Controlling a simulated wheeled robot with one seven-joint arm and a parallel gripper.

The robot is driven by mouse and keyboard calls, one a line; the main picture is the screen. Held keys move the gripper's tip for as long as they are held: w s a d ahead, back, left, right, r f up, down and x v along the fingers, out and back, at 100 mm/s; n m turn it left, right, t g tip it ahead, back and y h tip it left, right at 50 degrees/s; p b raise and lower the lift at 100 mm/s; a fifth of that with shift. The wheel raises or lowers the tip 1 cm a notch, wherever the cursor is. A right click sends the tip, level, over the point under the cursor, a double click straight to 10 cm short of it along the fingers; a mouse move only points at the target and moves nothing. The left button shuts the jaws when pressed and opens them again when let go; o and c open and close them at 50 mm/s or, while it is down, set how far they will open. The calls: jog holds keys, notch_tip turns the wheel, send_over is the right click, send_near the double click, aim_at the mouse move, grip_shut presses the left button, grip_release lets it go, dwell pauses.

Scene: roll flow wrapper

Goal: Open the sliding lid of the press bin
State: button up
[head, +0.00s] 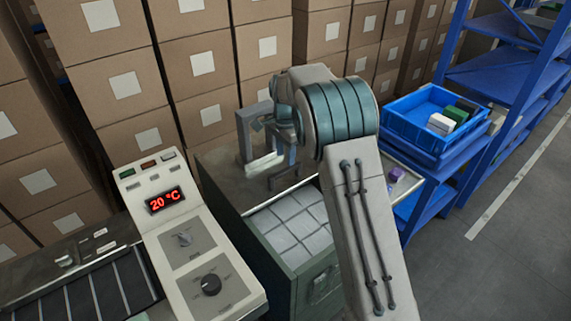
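A dark green bin (286,267) stands in the middle of the head view. Its open part shows grey-white block-like contents (295,222). A flat grey metal lid or top (222,178) covers the part behind and to the left. A dark bracket-like handle (285,180) appears to stand near the lid's front edge. My arm comes from the bottom right, and my gripper (265,150) is over the metal top, close to this handle. A grey upright frame (242,138) is beside my gripper. My fingers are small and partly hidden by my wrist, so contact with the handle is unclear.
A control panel (188,240) reading 20 °C and a dark conveyor (90,295) are on the left. A blue crate (410,125) with several small boxes sits on a blue rack at right. Stacked cartons (200,70) line the back. Floor at far right is clear.

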notch_tip(320, 180, up, 8)
jog(key=shift+r, duration=0.15)
dwell(0.3)
jog(key=s+d+r+n+t+p, duration=0.1)
jog(key=s+d+r+n, duration=0.3)
jog(key=s, duration=0.4)
jog(key=s+d+r+n+t, duration=0.1)
jog(key=s+d+r, duration=0.2)
jog(key=s+d, duration=0.45)
jog(key=s+d+f+n, duration=0.1)
jog(key=s+f+n, duration=0.1)
jog(key=s, duration=0.7)
jog(key=s+d+f+n, duration=0.1)
jog(key=s+f+n, duration=0.1)
jog(key=s, duration=0.8)
jog(key=shift+s+d+n+t+p, duration=0.15)
jog(key=shift+d+n+t+p, duration=0.2)
jog(key=shift+n, duration=0.45)
